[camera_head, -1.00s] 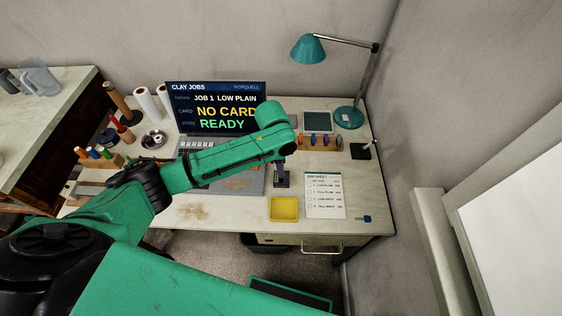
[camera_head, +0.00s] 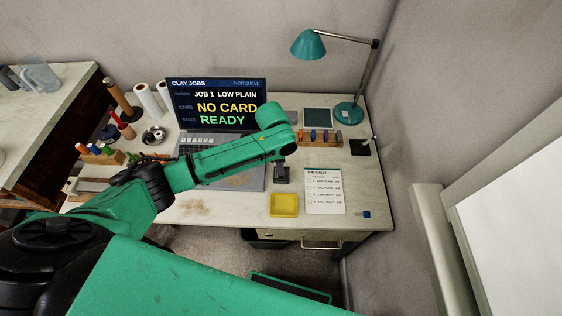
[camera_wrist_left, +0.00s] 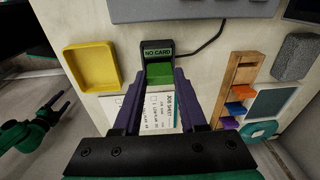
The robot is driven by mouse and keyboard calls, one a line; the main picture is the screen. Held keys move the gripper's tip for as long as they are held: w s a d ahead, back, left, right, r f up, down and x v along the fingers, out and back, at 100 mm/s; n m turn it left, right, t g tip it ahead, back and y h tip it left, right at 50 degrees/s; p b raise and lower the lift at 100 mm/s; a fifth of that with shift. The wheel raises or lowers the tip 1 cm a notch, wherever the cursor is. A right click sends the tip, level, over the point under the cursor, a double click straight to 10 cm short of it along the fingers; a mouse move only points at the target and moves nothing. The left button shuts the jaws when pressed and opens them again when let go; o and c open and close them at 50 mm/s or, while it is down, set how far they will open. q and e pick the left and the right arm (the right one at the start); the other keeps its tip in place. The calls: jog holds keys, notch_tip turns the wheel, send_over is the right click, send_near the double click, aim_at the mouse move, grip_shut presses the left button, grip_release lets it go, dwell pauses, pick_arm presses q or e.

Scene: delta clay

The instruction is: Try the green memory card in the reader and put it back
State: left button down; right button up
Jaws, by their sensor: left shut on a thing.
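The green memory card (camera_wrist_left: 160,72) is between the purple fingertips of my left gripper (camera_wrist_left: 162,79), which is shut on it. The card is at the mouth of the small black reader (camera_wrist_left: 157,48), whose label reads NO CARD. I cannot tell whether its edge is inside the slot. In the head view the reader (camera_head: 282,177) stands on the desk, and the green arm above hides most of the gripper. The wooden card rack (camera_head: 318,143) holds several coloured cards; it also shows in the left wrist view (camera_wrist_left: 245,68). My right gripper (camera_wrist_left: 58,108) appears small and dark at the left of the wrist view.
The laptop screen (camera_head: 215,105) reads NO CARD and READY. A yellow tray (camera_head: 284,206) and a job sheet (camera_head: 324,193) lie close to the reader. A blue object (camera_head: 364,214) lies near the front edge. A teal lamp (camera_head: 349,115) stands behind the rack.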

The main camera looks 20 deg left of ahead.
pick_arm(q)
jog(key=shift+p, duration=0.35)
dwell(0.4)
jog(key=shift+f, duration=0.2)
jog(key=shift+f+b, duration=0.6)
jog(key=shift+f, duration=0.3)
jog(key=shift+c, duration=0.3)
grip_release()
notch_tip(320, 180, up, 7)
jog(key=p, duration=0.8)
jog(key=shift+r, duration=0.1)
